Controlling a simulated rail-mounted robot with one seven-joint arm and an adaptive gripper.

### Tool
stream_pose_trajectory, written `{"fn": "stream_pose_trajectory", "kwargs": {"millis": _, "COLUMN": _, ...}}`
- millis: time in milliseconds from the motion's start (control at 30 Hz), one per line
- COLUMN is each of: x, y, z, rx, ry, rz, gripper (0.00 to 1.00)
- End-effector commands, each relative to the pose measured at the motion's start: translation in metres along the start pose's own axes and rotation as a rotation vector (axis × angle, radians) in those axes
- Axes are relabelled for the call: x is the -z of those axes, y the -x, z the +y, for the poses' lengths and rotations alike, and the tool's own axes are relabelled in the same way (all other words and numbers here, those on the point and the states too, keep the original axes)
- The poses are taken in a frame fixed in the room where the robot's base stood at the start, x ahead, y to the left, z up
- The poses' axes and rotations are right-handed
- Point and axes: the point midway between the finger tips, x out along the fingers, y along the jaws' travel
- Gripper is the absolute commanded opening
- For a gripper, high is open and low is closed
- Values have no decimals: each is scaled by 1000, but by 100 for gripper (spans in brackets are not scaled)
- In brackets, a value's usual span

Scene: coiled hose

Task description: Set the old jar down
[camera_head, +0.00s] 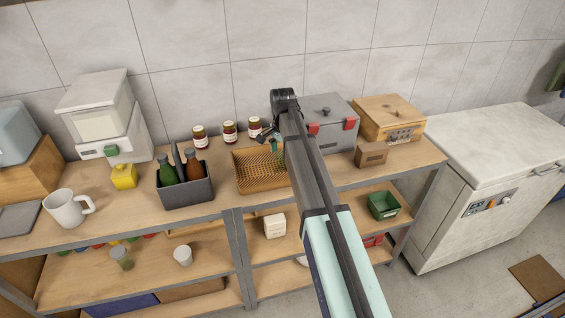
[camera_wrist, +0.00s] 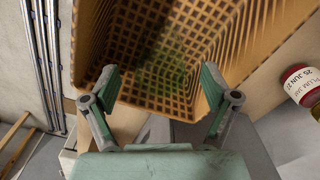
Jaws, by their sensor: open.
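Three dark red jars with white labels stand in a row at the back of the worktop against the wall: a left jar (camera_head: 200,137), a middle jar (camera_head: 230,131) and a right jar (camera_head: 255,127). I cannot tell which is the old one from the head view. A jar labelled plum jam with a June date also shows at the right edge of the wrist view (camera_wrist: 301,84). My gripper (camera_wrist: 160,84) is open and empty over the woven tan basket (camera_wrist: 103,38). The basket (camera_head: 258,186) looks empty apart from a blurred green patch inside.
A dark bottle caddy (camera_head: 189,193) with two bottles stands left of the basket. A grey toolbox (camera_head: 331,112), a wooden box (camera_head: 392,120) and a small brown box (camera_head: 371,154) are to the right. A white mug (camera_head: 66,208) is at far left.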

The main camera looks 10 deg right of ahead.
Motion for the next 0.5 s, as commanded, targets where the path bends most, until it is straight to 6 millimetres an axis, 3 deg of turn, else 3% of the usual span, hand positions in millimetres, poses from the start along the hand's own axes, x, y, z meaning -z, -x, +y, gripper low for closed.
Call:
{"fn": "stream_pose_trajectory", "kwargs": {"millis": 300, "x": 1, "y": 56, "z": -1, "rx": 2, "ry": 0, "rz": 1, "gripper": 86}}
{"fn": "stream_pose_trajectory", "kwargs": {"millis": 500, "x": 0, "y": 78, "z": -1, "rx": 1, "ry": 0, "rz": 0, "gripper": 86}}
